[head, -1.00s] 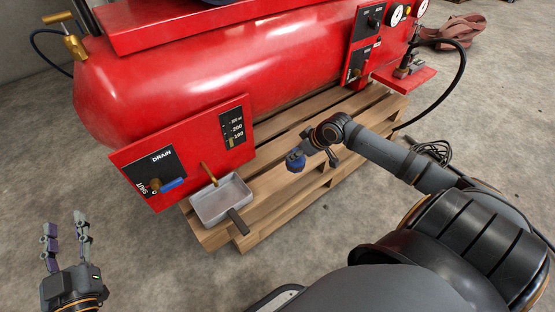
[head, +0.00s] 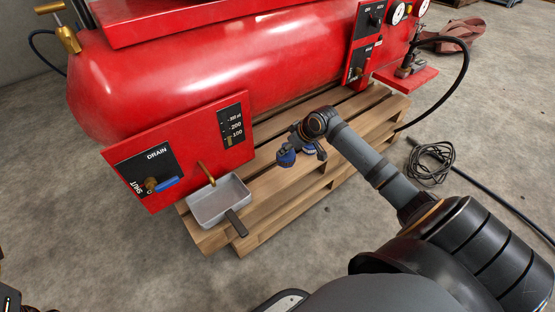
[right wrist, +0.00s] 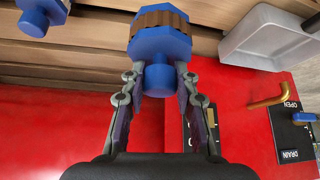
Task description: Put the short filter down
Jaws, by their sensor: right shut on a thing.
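My right gripper (head: 297,146) is shut on a short filter (head: 286,158) with a blue cap and stem. In the right wrist view, the fingers (right wrist: 160,88) close on the blue stem of this filter (right wrist: 163,42). A brown pleated band shows on its far side. The filter is over the pallet's front boards. I cannot tell whether it touches them. A second blue-capped filter (head: 309,148) is to its right, also in the wrist view (right wrist: 40,15), partly cut off. Only a bit of my left arm shows at the lower left corner; its fingers are out of frame.
The wooden pallet (head: 262,218) carries a red tank (head: 210,75). A grey tray (head: 205,210) with a dark handle stands left of the filters, under a brass drain spout (head: 206,172). A black cable (head: 428,165) lies on the floor at right.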

